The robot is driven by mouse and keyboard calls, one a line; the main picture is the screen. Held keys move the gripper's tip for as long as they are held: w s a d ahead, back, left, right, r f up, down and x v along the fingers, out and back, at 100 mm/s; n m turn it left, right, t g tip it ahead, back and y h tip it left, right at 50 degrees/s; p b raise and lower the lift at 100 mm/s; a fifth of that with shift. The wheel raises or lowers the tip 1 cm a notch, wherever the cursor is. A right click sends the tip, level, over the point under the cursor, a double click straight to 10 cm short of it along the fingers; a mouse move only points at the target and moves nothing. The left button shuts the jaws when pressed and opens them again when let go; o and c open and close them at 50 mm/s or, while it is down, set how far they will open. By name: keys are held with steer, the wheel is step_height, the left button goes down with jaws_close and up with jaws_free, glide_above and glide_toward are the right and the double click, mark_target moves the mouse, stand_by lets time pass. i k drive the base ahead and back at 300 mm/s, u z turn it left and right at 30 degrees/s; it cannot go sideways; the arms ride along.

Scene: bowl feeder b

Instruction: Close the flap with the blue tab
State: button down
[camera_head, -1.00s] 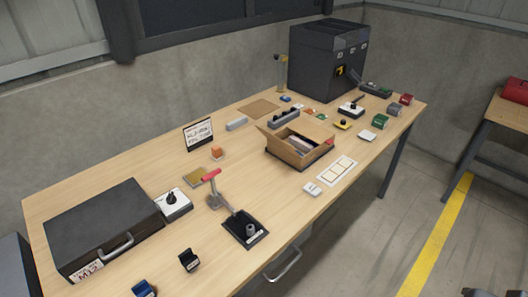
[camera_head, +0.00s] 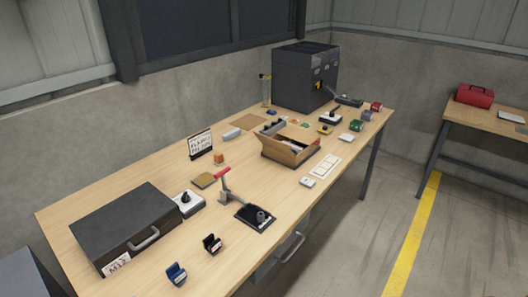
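An open cardboard box (camera_head: 288,153) stands on the workbench, right of its middle. Flaps show at its rim, standing out from the opening. Some dark and pale contents show inside, too small to make out. I cannot pick out a blue tab on any flap at this size. My gripper is not in view.
A white card (camera_head: 325,166) lies before the box. Concrete floor is clear at right, before a second bench with a red toolbox (camera_head: 475,96).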

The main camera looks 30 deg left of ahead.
mark_target(282, 147)
steer(key=u, duration=1.15)
steer(key=i, duration=0.95)
steer(key=z, duration=0.1)
steer(key=k, duration=0.5)
steer(key=u, duration=0.6)
